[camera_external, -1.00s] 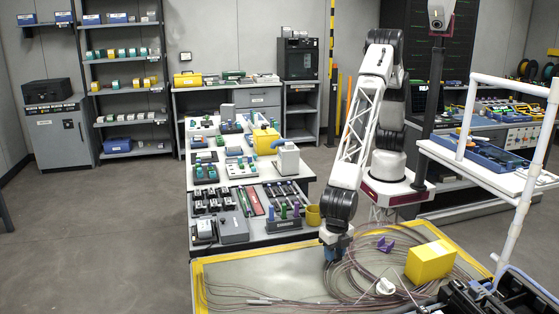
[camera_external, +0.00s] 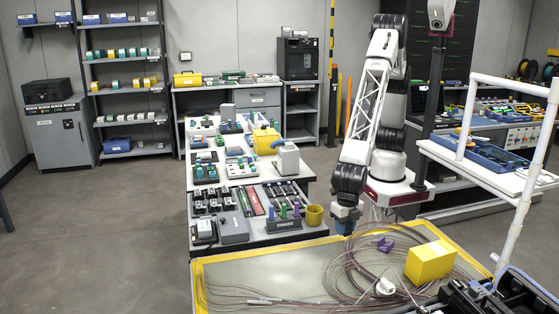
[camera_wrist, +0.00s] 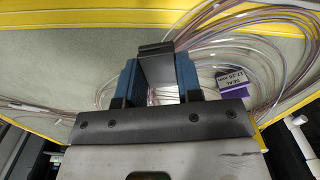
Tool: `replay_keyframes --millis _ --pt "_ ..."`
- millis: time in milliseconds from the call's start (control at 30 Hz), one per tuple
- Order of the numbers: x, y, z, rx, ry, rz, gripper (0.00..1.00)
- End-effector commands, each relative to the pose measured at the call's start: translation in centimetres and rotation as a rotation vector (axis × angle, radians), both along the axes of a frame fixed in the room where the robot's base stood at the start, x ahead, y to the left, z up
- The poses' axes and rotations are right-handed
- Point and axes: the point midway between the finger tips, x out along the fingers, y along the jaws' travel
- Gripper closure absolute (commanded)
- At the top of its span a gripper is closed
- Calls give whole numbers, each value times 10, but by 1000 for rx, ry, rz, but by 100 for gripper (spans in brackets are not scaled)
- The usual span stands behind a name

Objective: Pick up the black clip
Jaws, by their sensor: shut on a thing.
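The black clip (camera_wrist: 156,66) shows in the wrist view as a dark bent piece between the two blue fingers of my gripper (camera_wrist: 157,84). My gripper is shut on it, with a finger on each side. In the external view my gripper (camera_external: 345,224) is above the back edge of the yellow-edged mat. The clip is too small or hidden to make out there. The clip's lower part is partly hidden by the gripper body in the wrist view.
Coiled thin cables (camera_external: 350,274) lie on the mat (camera_external: 240,275). A purple block (camera_external: 385,244), a yellow block (camera_external: 430,262) and a white round part (camera_external: 385,286) are on the right. A table of fixtures (camera_external: 312,165) stands behind. The mat's left part is mostly clear.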

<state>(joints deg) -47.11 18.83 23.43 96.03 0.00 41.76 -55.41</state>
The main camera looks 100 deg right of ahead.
Motion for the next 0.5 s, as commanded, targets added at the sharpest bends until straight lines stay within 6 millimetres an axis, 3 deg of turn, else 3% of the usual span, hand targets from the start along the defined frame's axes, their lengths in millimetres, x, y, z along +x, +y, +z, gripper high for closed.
replay_keyframes --millis 200,500 --pt "-23 -24 4 0 0 0 89" --pt "-42 -44 7 1 -2 0 89"
